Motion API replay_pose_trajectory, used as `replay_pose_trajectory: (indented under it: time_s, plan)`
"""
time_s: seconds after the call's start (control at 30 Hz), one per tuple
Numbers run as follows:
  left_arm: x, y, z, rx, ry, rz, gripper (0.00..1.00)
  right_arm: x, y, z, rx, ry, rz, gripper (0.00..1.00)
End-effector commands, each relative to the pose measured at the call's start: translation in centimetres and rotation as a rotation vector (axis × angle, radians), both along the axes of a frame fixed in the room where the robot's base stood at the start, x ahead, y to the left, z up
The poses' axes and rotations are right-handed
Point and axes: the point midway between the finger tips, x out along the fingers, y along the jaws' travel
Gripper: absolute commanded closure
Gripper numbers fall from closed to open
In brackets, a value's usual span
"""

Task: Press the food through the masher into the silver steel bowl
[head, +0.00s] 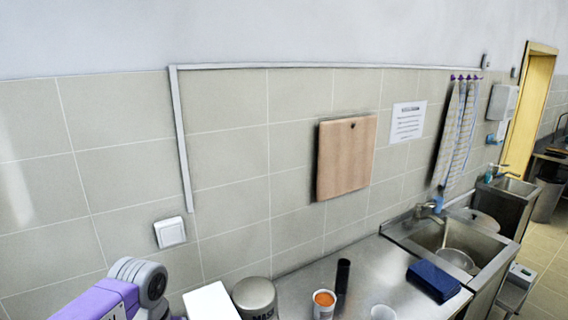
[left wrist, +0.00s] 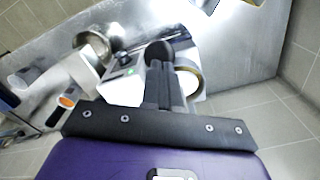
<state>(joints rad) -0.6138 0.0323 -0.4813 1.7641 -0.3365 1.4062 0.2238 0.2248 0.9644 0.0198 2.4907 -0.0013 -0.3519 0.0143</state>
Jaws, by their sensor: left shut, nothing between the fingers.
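My left gripper (left wrist: 158,55) shows in the left wrist view, its black fingers together and empty, over the counter. A shiny round steel vessel (left wrist: 98,45) lies beyond it to the left; I cannot tell if it is the silver steel bowl. A cup with orange food (head: 324,300) stands on the counter in the head view, and a similar orange-filled cup (left wrist: 67,101) shows at the left in the wrist view. A grey lidded canister (head: 255,297) with partly visible lettering stands at the counter's left. I cannot make out the masher. My right gripper is not in view.
A black cylinder (head: 342,277), a white cup (head: 383,313) and a dark blue box (head: 433,281) stand on the steel counter (head: 377,260). A sink (head: 450,236) holding a round metal vessel (head: 455,259) is at the right. A white device with a green light (left wrist: 125,80) is near my left fingers.

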Motion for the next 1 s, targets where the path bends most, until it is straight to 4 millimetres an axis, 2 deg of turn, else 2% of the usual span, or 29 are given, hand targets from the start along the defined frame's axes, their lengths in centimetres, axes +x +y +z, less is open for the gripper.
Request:
replay_pose_trajectory:
  time_s: [1.0]
  plan:
    - [0.0, 0.0, -3.2, 0.001, 0.0, 0.0, 1.0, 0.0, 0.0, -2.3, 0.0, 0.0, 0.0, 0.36]
